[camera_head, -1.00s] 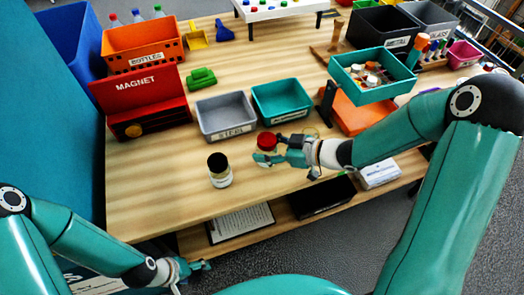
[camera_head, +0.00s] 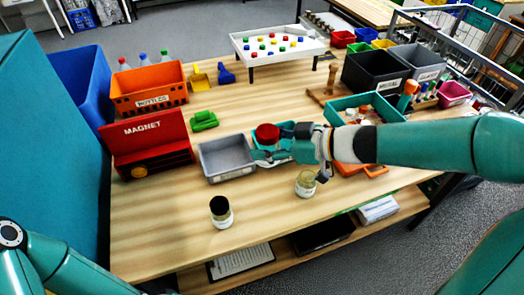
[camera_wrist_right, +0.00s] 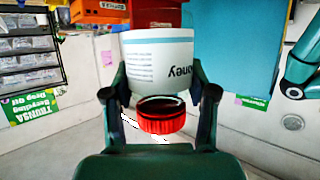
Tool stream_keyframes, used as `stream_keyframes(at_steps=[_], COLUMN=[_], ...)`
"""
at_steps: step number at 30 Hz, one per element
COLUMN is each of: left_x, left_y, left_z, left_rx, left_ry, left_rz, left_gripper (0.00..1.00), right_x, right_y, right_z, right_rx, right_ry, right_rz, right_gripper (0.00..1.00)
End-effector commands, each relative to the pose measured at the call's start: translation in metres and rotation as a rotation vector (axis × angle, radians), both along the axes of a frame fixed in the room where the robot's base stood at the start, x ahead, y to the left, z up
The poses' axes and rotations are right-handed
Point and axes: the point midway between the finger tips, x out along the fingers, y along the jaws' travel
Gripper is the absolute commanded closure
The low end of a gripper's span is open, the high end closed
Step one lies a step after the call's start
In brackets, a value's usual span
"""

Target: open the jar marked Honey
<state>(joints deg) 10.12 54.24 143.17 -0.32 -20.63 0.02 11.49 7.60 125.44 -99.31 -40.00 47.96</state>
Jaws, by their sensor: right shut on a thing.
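My right gripper (camera_head: 270,153) is shut on a white jar with a red lid (camera_head: 267,133) above the table, in front of the teal bin. In the right wrist view, the jar (camera_wrist_right: 155,65) sits between the two fingers of the gripper (camera_wrist_right: 160,90), and its label reads partly "oney". The red lid (camera_wrist_right: 160,120) lies below it in that picture, with a dark band between them; I cannot tell whether the lid is loose. My left arm is at the lower left, its gripper out of view.
A jar with a black lid (camera_head: 221,210) and a jar with a pale yellowish top (camera_head: 306,183) stand near the front edge. A grey bin (camera_head: 215,172), a teal bin (camera_head: 288,150) and a red MAGNET box (camera_head: 150,140) stand behind. The front left tabletop is clear.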

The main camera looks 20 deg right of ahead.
Motion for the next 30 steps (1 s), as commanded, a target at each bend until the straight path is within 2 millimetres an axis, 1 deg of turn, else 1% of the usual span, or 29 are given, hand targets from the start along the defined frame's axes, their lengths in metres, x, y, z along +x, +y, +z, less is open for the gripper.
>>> stream_keyframes(at_steps=[6,7,17,30], left_x=[0.0,0.0,0.0,0.0001], left_y=[0.0,0.0,0.0,0.0], left_z=[-0.0001,-0.0001,-0.0001,-0.0001], left_rx=[0.0,0.0,0.0,0.0], left_ry=[0.0,0.0,0.0,0.0], left_rz=[0.0,0.0,0.0,0.0], left_gripper=[0.26,0.26,0.26,0.26], right_x=[0.0003,0.0004,0.0004,0.0003], right_y=[0.0,0.0001,0.0001,0.0002], right_z=[0.0008,0.0007,0.0005,0.0005], right_rx=[0.001,0.001,0.0,0.0], right_ry=[-0.001,-0.001,-0.001,-0.001], right_rz=[0.0,0.0,0.0,0.0], right_gripper=[0.83,0.45,1.0,1.0])
